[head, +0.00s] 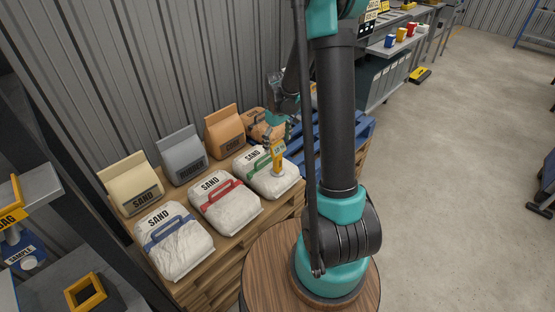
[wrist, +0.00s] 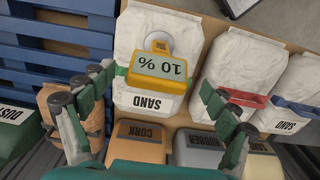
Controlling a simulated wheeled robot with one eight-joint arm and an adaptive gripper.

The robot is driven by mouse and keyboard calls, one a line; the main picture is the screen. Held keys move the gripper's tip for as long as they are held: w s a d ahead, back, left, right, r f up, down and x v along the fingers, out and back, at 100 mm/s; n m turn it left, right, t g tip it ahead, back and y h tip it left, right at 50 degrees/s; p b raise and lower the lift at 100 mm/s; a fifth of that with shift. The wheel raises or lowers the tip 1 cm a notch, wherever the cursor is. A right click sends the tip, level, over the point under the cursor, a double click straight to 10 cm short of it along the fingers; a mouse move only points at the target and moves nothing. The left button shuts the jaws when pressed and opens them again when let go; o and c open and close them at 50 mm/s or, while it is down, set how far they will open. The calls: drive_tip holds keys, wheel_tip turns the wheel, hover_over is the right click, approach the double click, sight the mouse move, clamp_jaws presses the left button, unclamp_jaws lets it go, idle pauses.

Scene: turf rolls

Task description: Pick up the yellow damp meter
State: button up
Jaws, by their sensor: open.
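The yellow damp meter (head: 279,158) stands upright on the white sand bag with the green handle (head: 262,181). In the wrist view the meter (wrist: 158,69) shows its grey display reading 10 %, upside down, with a pale round part behind it. My gripper (wrist: 156,80) is open, with one finger on each side of the meter in this view and nothing held. In the head view my gripper (head: 278,136) is just above and behind the meter, partly hidden by the meter and my arm. Whether a finger touches the meter I cannot tell.
White sand bags with a red handle (head: 224,204) and a blue handle (head: 173,241) lie to the left on the wooden pallet (head: 240,242). Several upright paper bags stand behind, including a rubber bag (head: 183,155). A blue pallet (head: 345,129) is to the right.

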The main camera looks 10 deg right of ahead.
sight(277, 151)
drive_tip(key=shift+w+f, duration=0.15)
drive_tip(key=shift+f, duration=2.4)
drive_tip(key=c, duration=1.5)
drive_tip(key=shift+r, duration=0.1)
